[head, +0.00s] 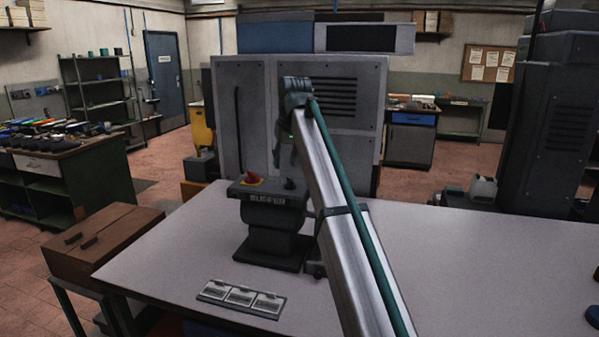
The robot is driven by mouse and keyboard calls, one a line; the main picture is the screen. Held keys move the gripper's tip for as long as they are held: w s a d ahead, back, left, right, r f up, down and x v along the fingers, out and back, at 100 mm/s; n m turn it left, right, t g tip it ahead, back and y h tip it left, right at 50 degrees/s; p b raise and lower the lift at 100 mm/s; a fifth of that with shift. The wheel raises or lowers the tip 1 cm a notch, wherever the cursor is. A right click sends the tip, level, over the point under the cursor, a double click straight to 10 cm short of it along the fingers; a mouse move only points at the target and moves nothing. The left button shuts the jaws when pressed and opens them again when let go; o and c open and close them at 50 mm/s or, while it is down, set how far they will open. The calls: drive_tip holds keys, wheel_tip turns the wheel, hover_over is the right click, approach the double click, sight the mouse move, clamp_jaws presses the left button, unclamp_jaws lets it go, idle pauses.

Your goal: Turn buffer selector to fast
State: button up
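The buffer (272,218) is a dark unit on a stepped base, standing on the light table (440,250) left of my arm. A label plate is on its front. A red button (251,179) on a yellow base sits at the top left. A small dark knob (290,184), seemingly the selector, stands at the top right; its setting is too small to read. My gripper (279,158) hangs from the arm's end, in the picture just above the buffer's top. It looks apart from the knob. Its fingers are dark, small and partly hidden by the arm.
A plate with three pale labelled cards (240,298) lies on the table in front of the buffer. A large grey cabinet (240,120) stands behind the table. A brown wooden box (105,243) is at the left. The table's right side is mostly clear.

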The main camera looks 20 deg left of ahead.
sight(289, 178)
drive_tip(key=shift+t, duration=0.3)
drive_tip(key=w+f+p, duration=0.1)
drive_tip(key=f, duration=0.1)
drive_tip(key=w+f+p, duration=0.1)
drive_tip(key=w+f, duration=0.1)
drive_tip(key=f, duration=0.1)
drive_tip(key=w+f+p, duration=0.1)
drive_tip(key=f, duration=0.1)
drive_tip(key=shift+w+a+f, duration=0.15)
drive_tip(key=shift+w+a, duration=0.15)
drive_tip(key=shift+w, duration=0.1)
drive_tip(key=shift+c, duration=0.3)
clamp_jaws()
